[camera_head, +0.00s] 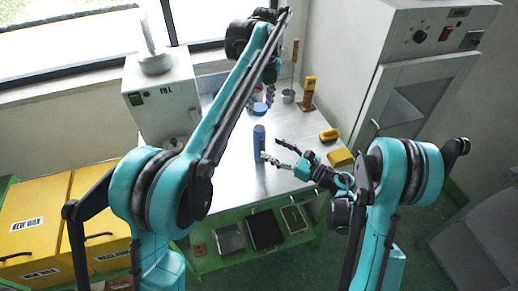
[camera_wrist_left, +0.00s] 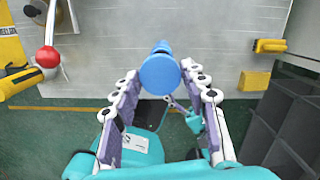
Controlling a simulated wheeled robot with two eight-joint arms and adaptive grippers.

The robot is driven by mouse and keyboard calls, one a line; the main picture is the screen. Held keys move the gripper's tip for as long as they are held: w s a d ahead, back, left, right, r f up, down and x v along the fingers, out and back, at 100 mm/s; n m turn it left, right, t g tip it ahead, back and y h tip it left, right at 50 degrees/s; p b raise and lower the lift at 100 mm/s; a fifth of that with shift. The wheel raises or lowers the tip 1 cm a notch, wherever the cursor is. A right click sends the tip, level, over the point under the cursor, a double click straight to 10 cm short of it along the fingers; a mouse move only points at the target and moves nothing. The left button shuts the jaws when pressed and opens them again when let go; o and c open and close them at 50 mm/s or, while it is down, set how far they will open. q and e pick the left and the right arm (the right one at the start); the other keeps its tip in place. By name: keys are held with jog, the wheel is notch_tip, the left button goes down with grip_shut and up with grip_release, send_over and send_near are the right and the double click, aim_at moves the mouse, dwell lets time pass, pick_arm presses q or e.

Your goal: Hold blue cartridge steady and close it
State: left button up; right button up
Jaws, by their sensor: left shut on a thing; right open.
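The blue cartridge (camera_head: 259,142) stands upright on the metal table near its front edge. A round blue cap (camera_head: 261,107) hangs at the fingertips of my left gripper (camera_head: 268,98), above and behind the cartridge. In the left wrist view the cap (camera_wrist_left: 160,75) sits between the two fingertips of my left gripper (camera_wrist_left: 160,82), which is shut on it. It partly covers a blue shape behind it, likely the cartridge (camera_wrist_left: 162,47). My right gripper (camera_head: 271,149) is open at the cartridge's right side. One fingertip is close to the cartridge; I cannot tell whether it touches.
A grey cup (camera_head: 288,97) and a yellow-topped tool (camera_head: 309,90) stand at the back. Yellow blocks (camera_head: 328,135) (camera_head: 340,157) lie to the right. The FILL machine (camera_head: 161,92) stands at the left. Trays (camera_head: 230,238) lie on the green shelf below. Bare table surrounds the cartridge.

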jog(key=x, duration=1)
jog(key=shift+w+a+f, duration=0.1)
jog(key=shift+w+a, duration=0.1)
jog(key=shift+a, duration=0.05)
grip_shut()
